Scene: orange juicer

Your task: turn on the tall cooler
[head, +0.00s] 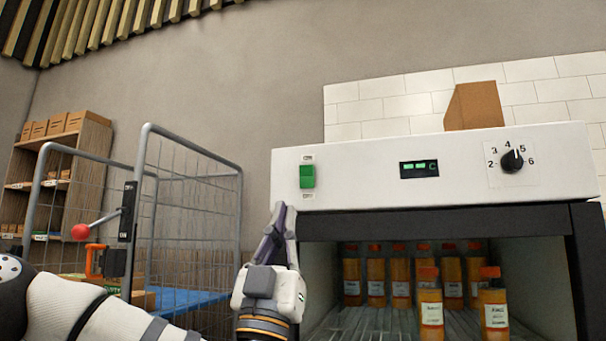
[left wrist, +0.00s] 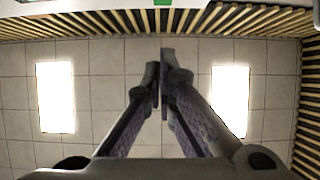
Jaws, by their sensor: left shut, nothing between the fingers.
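The tall cooler shows in the head view with a white top panel (head: 375,175) and a dark frame around an open front. Its green switch (head: 307,177) is at the left end of the panel. A small display with green segments (head: 419,169) is in the middle, and a black dial (head: 512,161) with numbers is at the right. My left gripper (head: 283,208) points up just below and left of the green switch, fingers together and empty. In the left wrist view the closed fingertips (left wrist: 161,62) point toward a bit of green (left wrist: 162,3) at the top edge. My right gripper is not seen.
Several orange juice bottles (head: 432,310) stand inside the cooler. A brown box (head: 474,106) is on top of it. A wire cage cart (head: 190,215) stands to the left, with a lever with a red ball (head: 81,231) in front. A shelf with boxes (head: 60,165) is behind.

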